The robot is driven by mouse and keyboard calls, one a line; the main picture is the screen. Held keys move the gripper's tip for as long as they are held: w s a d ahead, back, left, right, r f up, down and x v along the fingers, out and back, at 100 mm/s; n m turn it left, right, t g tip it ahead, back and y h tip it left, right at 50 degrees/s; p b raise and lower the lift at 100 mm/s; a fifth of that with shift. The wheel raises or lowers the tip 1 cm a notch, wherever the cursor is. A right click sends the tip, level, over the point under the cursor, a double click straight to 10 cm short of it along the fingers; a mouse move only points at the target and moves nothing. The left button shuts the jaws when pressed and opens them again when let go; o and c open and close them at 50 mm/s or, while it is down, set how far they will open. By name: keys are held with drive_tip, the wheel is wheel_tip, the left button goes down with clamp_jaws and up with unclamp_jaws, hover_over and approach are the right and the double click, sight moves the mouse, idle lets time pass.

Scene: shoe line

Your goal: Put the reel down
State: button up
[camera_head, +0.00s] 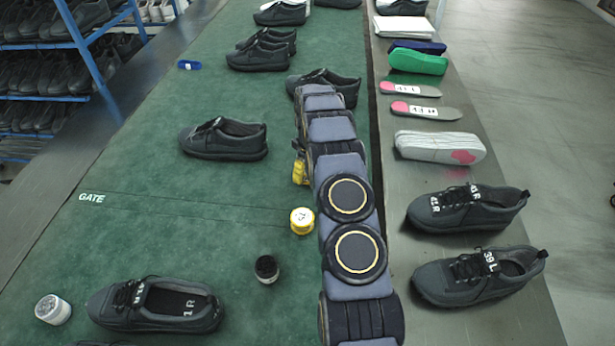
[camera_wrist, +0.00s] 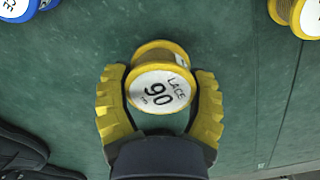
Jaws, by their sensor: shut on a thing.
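The reel (camera_wrist: 160,90) is yellow with a white round face marked "LACE 90 cm". In the wrist view it sits between the two yellow fingers of my gripper (camera_wrist: 159,97), which is shut on it from both sides. The reel looks tilted, its face turned to the camera, over the green mat (camera_wrist: 75,65). I cannot tell whether it touches the mat. In the head view my gripper (camera_head: 299,169) shows only as a bit of yellow at the left side of my arm, which hides most of it and the reel.
A yellow reel marked "75" (camera_head: 302,220) stands near my arm, with a dark round pot (camera_head: 266,269) closer to the camera. Black shoes (camera_head: 224,139) stand along the mat. The wrist view shows a blue reel (camera_wrist: 18,8) at upper left.

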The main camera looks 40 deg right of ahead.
wheel_tip(320, 180, down, 2)
drive_tip(key=shift+s+f, duration=0.1)
drive_tip(key=shift+f, duration=0.1)
drive_tip(key=o, duration=1.2)
drive_tip(key=shift+c, duration=0.2)
